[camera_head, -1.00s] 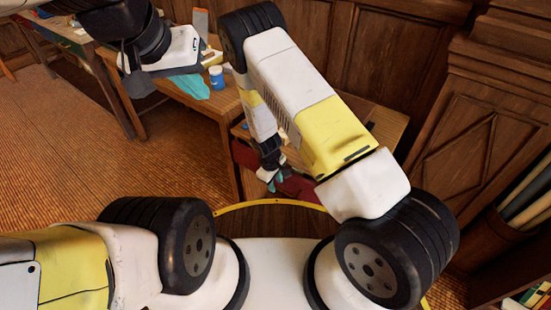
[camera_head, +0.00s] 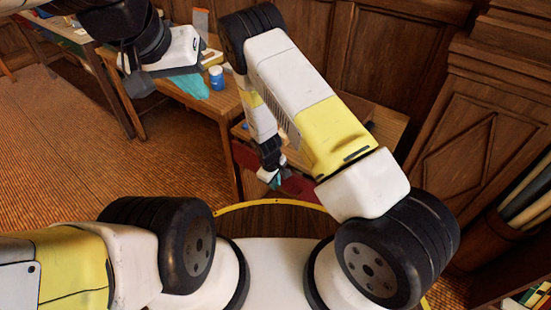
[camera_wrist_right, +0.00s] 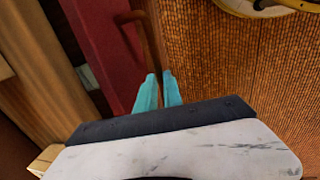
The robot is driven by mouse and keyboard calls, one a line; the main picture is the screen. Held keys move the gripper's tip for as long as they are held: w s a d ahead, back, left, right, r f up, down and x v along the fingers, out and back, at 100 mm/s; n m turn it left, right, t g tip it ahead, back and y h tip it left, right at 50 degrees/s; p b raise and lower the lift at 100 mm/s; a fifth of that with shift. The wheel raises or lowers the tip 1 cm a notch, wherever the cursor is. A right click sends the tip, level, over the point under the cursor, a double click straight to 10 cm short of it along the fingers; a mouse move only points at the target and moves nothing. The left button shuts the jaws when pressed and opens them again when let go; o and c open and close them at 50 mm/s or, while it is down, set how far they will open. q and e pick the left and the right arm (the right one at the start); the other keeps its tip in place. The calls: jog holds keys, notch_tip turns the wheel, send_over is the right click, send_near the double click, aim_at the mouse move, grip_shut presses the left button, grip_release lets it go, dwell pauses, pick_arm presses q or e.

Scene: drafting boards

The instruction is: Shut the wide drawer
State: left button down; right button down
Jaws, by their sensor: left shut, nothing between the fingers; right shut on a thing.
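The wide drawer has a red front (camera_head: 300,186), below the wooden desk top (camera_head: 388,122) in the head view. The red front (camera_wrist_right: 105,40) also shows at upper left in the right wrist view, with a thin brown bar handle (camera_wrist_right: 149,38) along it. My right gripper (camera_head: 276,182) is at the red front. In the right wrist view its teal fingers (camera_wrist_right: 159,84) are shut on the handle, at its near end. My right arm hides much of the drawer and desk. My left gripper (camera_head: 200,92) is shut and empty, over the left table, away from the drawer.
A table (camera_head: 228,102) with a blue jar (camera_head: 216,77) stands left of the desk. Wood panelling (camera_head: 320,45) closes the back. A cabinet (camera_head: 480,150) with rolled tubes (camera_head: 528,200) stands at right. Ribbed brown floor (camera_head: 60,165) is open at left.

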dwell(0.9)
jog(key=shift+w+d, duration=0.75)
jog(key=shift+w, duration=0.25)
jog(key=shift+w+d, duration=0.7)
jog(key=shift+w, duration=0.25)
jog(key=c, duration=1.5)
grip_release()
jog(key=r, duration=0.5)
jog(key=s+a+r, duration=0.1)
jog(key=r, duration=0.1)
jog(key=shift+s+r, duration=0.1)
jog(key=shift+r, duration=0.25)
